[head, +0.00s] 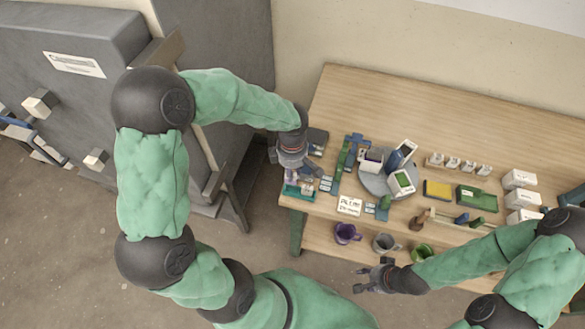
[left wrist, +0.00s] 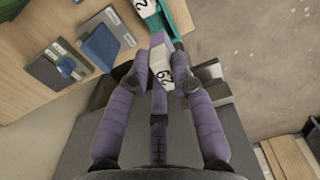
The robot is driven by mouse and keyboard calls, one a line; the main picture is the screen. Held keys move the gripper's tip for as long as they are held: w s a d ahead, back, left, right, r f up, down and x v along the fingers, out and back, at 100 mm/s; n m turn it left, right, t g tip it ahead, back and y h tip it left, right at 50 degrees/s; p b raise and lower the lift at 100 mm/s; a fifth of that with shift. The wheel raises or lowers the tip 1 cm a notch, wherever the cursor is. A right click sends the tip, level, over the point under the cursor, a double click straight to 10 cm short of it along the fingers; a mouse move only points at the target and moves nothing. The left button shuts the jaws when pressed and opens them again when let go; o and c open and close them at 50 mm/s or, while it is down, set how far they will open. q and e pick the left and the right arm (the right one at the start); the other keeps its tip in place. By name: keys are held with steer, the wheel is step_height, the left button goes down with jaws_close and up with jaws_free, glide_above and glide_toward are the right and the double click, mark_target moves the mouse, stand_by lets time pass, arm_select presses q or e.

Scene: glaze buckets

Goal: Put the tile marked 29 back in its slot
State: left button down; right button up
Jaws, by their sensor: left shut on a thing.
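The tile marked 29 (left wrist: 162,72) is white and purple. It stands between the purple fingers of my left gripper (left wrist: 160,86), which is shut on it. A teal rack (left wrist: 183,18) lies just beyond the tile's far end, with another numbered tile (left wrist: 146,7) in it. I cannot tell whether tile 29 touches the rack. In the head view my left gripper (head: 294,178) is over the table's left end, right above the teal rack (head: 301,194). The slot itself is hidden. My right gripper (head: 362,278) looks open and empty, in front of the table's front edge.
Dark sample tiles (left wrist: 98,47) lie beside the rack. A white label card (head: 349,205) is to its right. A grey turntable (head: 375,184) carries several boxes.

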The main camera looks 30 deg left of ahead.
arm_select(q)
step_height(320, 180, down, 2)
steer(key=shift+f+b, duration=0.15)
steer(key=shift+b, duration=0.35)
step_height(320, 180, down, 3)
steer(key=b, duration=0.3)
steer(key=shift+f, duration=0.1)
steer(key=shift+d+b, duration=0.15)
steer(key=shift+b, duration=0.3)
steer(key=shift+f+b, duration=0.3)
steer(key=shift+b, duration=0.1)
stand_by(0.4)
steer(key=c, duration=1)
jaws_free()
steer(key=shift+r, duration=0.15)
steer(key=shift+r+p, duration=2.2)
steer(key=shift+r, duration=1.25)
